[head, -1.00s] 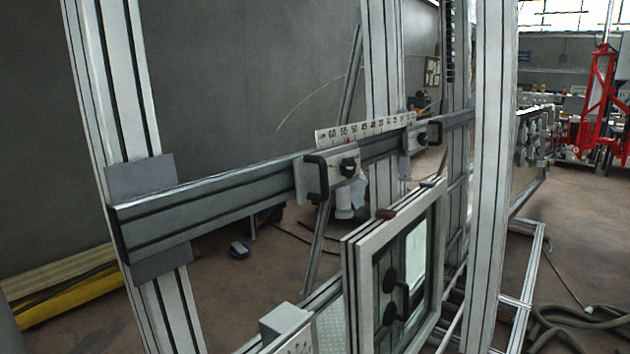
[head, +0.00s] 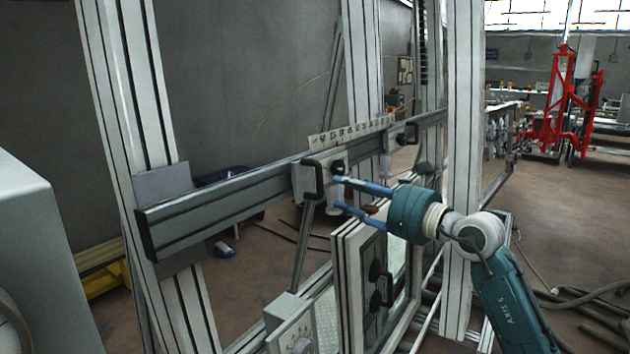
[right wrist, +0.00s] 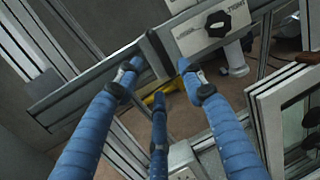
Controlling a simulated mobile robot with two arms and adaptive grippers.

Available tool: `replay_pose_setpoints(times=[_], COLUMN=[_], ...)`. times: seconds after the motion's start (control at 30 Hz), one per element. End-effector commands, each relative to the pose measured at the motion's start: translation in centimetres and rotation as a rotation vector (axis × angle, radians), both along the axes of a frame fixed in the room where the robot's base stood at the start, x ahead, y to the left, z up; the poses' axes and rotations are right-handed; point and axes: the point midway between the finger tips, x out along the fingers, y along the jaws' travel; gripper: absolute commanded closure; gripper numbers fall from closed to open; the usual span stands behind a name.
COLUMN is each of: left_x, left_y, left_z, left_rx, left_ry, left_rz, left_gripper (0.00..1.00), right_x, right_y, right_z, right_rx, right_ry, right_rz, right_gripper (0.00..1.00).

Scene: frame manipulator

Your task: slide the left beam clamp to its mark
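The left beam clamp (head: 325,169) is a pale plate with a black handle and a dark knob, on the grey horizontal beam (head: 230,205). A numbered scale (head: 352,131) stands above the beam. My right gripper (head: 337,193) has blue fingers spread apart, with its tips close to the clamp's handle. In the right wrist view the gripper (right wrist: 158,78) is open, and the dark handle (right wrist: 155,55) shows between its two upper fingertips; I cannot tell whether they touch it. The clamp's knob (right wrist: 217,23) is just beyond. My left gripper is out of view.
A second clamp (head: 399,138) sits farther right on the beam. A framed window panel (head: 352,285) with black handles stands below my right gripper. Upright posts (head: 463,150) flank the beam. A large pale grey box (head: 35,260) fills the left edge.

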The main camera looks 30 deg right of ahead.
Motion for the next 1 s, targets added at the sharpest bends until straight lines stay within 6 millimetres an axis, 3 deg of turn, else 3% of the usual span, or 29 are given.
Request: replay_pose_setpoints(times=[0.27, 0.5, 0.93, 1.0], left_x=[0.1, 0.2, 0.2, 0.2], left_y=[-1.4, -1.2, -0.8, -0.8], left_z=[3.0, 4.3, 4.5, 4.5], left_rx=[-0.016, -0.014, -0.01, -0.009], left_ry=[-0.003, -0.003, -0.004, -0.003], left_rz=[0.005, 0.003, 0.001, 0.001], left_gripper=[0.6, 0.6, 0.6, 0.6], right_x=[5.1, 8.6, 9.6, 9.6], right_y=[1.1, 1.7, 2.0, 2.0], right_z=[0.6, 0.2, -0.1, -0.1], right_rx=[0.009, 0.009, 0.005, 0.005], right_ry=[-0.001, 0.001, 0.0, 0.0], right_rz=[0.003, 0.002, 0.002, 0.002], right_gripper=[0.61, 0.61, 0.61, 0.75])
